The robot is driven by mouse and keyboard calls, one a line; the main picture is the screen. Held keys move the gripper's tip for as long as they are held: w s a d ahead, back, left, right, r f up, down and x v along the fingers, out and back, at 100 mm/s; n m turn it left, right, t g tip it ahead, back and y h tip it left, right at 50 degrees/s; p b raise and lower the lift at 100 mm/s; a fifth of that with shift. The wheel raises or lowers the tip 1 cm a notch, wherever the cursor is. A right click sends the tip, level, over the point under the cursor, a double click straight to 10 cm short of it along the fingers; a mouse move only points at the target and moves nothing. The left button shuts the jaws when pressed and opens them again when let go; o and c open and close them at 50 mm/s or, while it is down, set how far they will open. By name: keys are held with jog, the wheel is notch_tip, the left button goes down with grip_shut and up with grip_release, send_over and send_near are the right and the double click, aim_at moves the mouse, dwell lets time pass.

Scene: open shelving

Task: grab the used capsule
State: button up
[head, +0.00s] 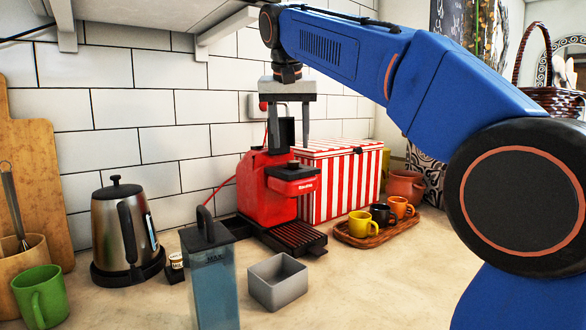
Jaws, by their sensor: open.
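The red coffee machine (265,195) stands against the tiled wall, with a black spout head and a black slatted drip tray (293,238). My gripper (288,143) points down above the machine's top, its two grey fingers apart. A black upright cylinder (287,132) shows between the fingers; I cannot tell whether it touches them or is part of the machine. I cannot make out a used capsule for certain. A grey open square bin (278,290) stands on the counter in front of the machine; its floor is mostly hidden.
A clear blue water tank (212,285) stands left of the bin, near a small dark jar (176,262) and a kettle (122,228). A red-striped box (342,188) stands right of the machine. A wooden tray (375,233) holds several cups. Front-right counter is clear.

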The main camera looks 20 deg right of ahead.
aim_at(293, 162)
jog(key=shift+x, duration=3)
jog(key=shift+s, duration=0.1)
jog(key=c, duration=1)
